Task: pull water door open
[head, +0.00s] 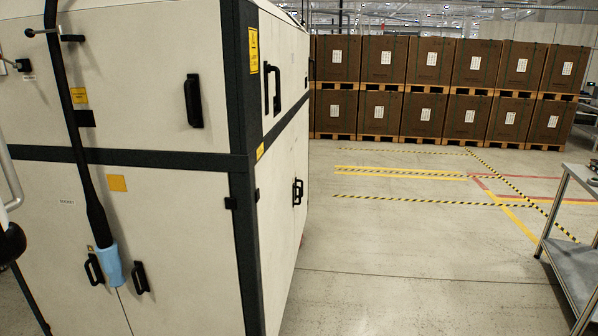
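A large off-white cabinet (180,200) with dark edge strips fills the left half of the head view. Its lower front has two door panels meeting at a seam, with a black handle (140,277) right of the seam and another black handle (93,270) left of it. Both panels look shut. A small label (66,203) on the left panel is too small to read surely, so I cannot tell which door is the water door. Another black handle (194,101) is on the upper front. Neither gripper shows.
A black hose or pipe (76,130) with a light blue end (113,264) hangs before the cabinet, its end between the lower handles. A metal table (575,265) stands at right. Stacked brown crates (430,90) line the back. The floor (400,260) between is clear.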

